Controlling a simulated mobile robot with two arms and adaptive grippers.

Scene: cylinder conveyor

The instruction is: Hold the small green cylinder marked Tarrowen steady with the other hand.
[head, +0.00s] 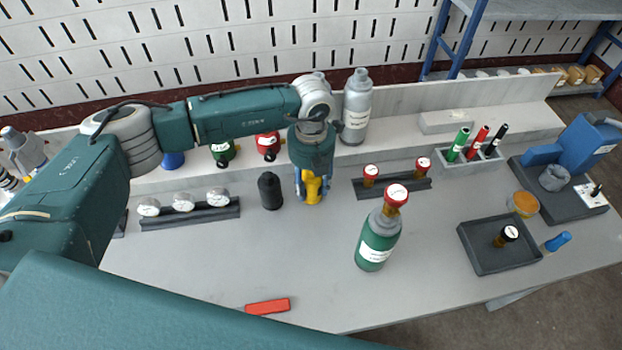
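The small green cylinder (379,243) stands upright on the bench right of centre, with a grey shoulder and a white label too small to read. A brass valve with a red-rimmed round top (396,195) sits on it. My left gripper (312,187) points down behind and left of the cylinder, apart from it. Its fingers are on both sides of a yellow fitting (313,189) and appear closed on it. Whether the fitting touches the bench is unclear. My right gripper is not in view, and nothing holds the cylinder.
A black fitting (270,191) stands left of the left gripper. Racks with gauges (190,213) and red-topped valves (393,188) lie behind. A grey bottle (357,108) stands on the shelf.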

